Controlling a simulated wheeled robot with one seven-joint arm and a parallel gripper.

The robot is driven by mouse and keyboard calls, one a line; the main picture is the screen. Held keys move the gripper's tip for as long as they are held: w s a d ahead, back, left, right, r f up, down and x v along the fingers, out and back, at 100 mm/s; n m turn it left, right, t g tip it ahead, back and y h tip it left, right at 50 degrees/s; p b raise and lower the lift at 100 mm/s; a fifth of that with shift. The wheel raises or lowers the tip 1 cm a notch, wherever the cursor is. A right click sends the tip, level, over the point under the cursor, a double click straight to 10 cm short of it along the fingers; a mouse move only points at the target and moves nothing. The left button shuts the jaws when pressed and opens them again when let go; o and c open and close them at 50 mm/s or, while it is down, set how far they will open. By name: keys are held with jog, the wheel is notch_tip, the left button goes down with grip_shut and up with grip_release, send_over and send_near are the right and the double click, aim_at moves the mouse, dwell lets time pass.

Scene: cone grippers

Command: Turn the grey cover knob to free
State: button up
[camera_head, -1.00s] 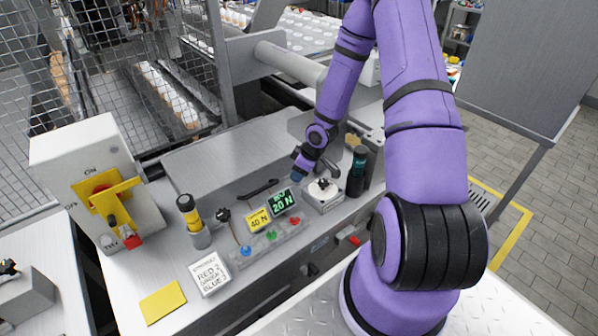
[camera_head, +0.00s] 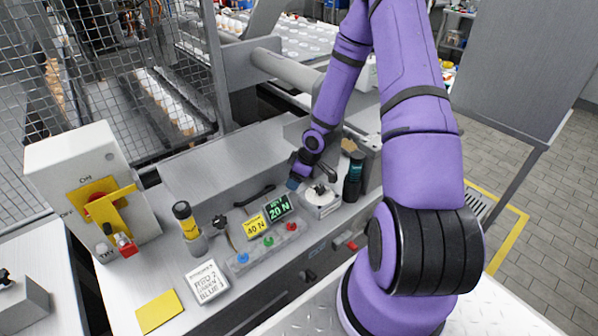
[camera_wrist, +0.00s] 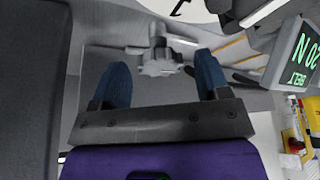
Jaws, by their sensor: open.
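A grey lobed knob (camera_wrist: 158,62) shows in the wrist view, just above the middle, on a grey surface. My gripper (camera_wrist: 158,85) has two blue fingers, spread wide and empty, one on each side of the knob's lower part. I cannot tell how far the knob lies beyond the fingertips; no touch shows. In the head view my gripper (camera_head: 295,181) is low over the bench, just behind the green display and beside a white box. The grey knob cannot be made out there.
A green "20 N" display (camera_head: 279,208) stands close by, beside a yellow "40 N" label (camera_head: 256,227). A yellow-handled switch box (camera_head: 75,172) stands far left.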

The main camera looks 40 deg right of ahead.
jog(key=v, duration=1)
jog(key=shift+r, duration=0.25)
jog(key=shift+d, duration=0.15)
dwell(0.4)
jog(key=s+a+r+m+h, duration=0.1)
jog(key=s+a+r+h, duration=0.1)
jog(key=r, duration=0.6)
jog(key=s+a+r+m+h, duration=0.2)
jog(key=s+r, duration=0.1)
jog(key=r, duration=0.5)
jog(key=s+a+r+m+h, duration=0.1)
jog(key=s+a+r+h, duration=0.15)
jog(key=r, duration=0.45)
jog(key=s+a+r+m+y, duration=0.1)
jog(key=s+a+r+y, duration=0.1)
jog(key=s+a+r, duration=0.2)
jog(key=s+a+r+m+t+y, duration=0.1)
jog(key=s+a+r+m+y, duration=0.1)
jog(key=s+a+r, duration=0.3)
jog(key=s+r, duration=0.3)
jog(key=s, duration=0.3)
jog(key=shift+s+a+r+t, duration=0.25)
jog(key=shift+s+a+t, duration=0.05)
jog(key=shift+s, duration=0.05)
